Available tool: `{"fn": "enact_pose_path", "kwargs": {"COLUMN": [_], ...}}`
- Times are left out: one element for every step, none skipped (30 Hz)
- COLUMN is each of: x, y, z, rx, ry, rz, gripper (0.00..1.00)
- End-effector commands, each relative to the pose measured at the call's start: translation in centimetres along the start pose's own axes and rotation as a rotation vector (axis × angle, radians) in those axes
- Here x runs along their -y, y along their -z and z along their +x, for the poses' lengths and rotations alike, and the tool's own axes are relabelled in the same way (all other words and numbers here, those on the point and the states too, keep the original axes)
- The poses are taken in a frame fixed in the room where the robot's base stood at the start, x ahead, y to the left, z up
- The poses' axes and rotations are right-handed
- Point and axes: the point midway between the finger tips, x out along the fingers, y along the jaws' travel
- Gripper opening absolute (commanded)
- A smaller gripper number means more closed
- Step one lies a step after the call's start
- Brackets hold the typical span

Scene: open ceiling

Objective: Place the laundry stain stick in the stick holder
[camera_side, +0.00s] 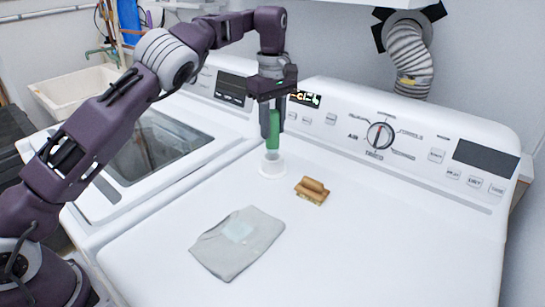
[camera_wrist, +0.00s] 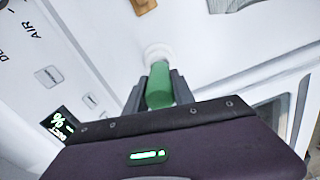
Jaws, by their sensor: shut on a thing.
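The green laundry stain stick (camera_side: 273,131) is upright between the fingers of my gripper (camera_side: 270,122), in the side view. My gripper points down and is shut on the stick. The white round stick holder (camera_side: 272,167) stands on the white machine top directly below the stick. The stick's pale lower end is at the holder's opening; I cannot tell how deep it sits. In the wrist view the green stick (camera_wrist: 159,88) is between the fingertips (camera_wrist: 160,88), and the holder (camera_wrist: 157,52) shows just beyond its end, partly hidden by it.
A wooden brush (camera_side: 312,190) lies right of the holder. A folded grey cloth (camera_side: 237,243) with a pale patch lies in front. The control panel (camera_side: 400,145) rises close behind. The machine top is clear at the right.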

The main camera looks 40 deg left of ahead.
Motion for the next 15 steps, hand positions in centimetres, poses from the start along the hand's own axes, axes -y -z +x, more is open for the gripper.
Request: {"fn": "enact_pose_path", "kwargs": {"x": [0.1, 0.1, 0.1, 0.1, 0.1, 0.1, 0.1, 0.1, 0.0, 0.0, 0.0, 0.0, 0.0, 0.0, 0.0], "y": [-0.1, -0.1, -0.1, -0.1, -0.1, -0.1, -0.1, -0.1, -0.1, 0.0, 0.0, 0.0, 0.0, 0.0, 0.0], "z": [0.7, 1.2, 2.0, 2.7, 3.4, 4.1, 4.6, 5.0, 5.3, 5.5, 5.5, 5.5, 5.5, 5.5, 5.4], "rx": [0.001, 0.002, 0.002, 0.001, 0.001, 0.000, -0.001, -0.001, -0.002, -0.003, -0.003, -0.003, -0.003, -0.003, -0.003], "ry": [0.002, 0.002, 0.003, 0.004, 0.004, 0.002, 0.002, 0.002, 0.001, -0.001, -0.001, -0.002, -0.002, -0.002, -0.002], "rz": [0.000, 0.000, 0.000, -0.001, -0.001, 0.000, 0.000, 0.000, 0.000, 0.000, 0.000, 0.000, 0.000, 0.000, 0.000], "gripper": [0.00, 0.00, 0.00, 0.00, 0.00, 0.00, 0.00, 0.00, 0.00, 0.00, 0.00, 0.00, 0.00, 0.00, 0.00]}}
